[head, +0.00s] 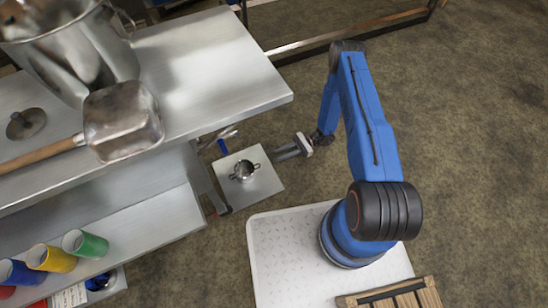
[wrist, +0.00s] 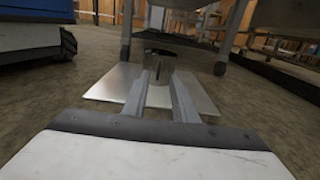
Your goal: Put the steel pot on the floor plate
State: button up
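The steel pot (head: 243,172), small and shiny with side handles, stands upright on the pale square floor plate (head: 266,189), near its middle. My gripper (head: 276,155) is low by the plate's upper right edge, pointing left toward the pot, with a small gap between them. In the wrist view my two fingers (wrist: 160,78) are apart, with no object held between them. The pot (wrist: 160,62) shows just beyond the fingertips, its lower part partly hidden by them. The floor plate (wrist: 106,86) spreads out under and behind the fingers.
A steel bench (head: 215,65) with a large pot (head: 75,60) and a long-handled scoop (head: 122,120) stands left of the plate. Its lower shelf (head: 150,225) holds coloured cups. A wooden slatted crate (head: 395,296) lies at the bottom right. Open floor lies to the right.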

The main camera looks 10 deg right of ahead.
jog(key=shift+w+d, duration=0.15)
jog(key=shift+d, duration=0.3)
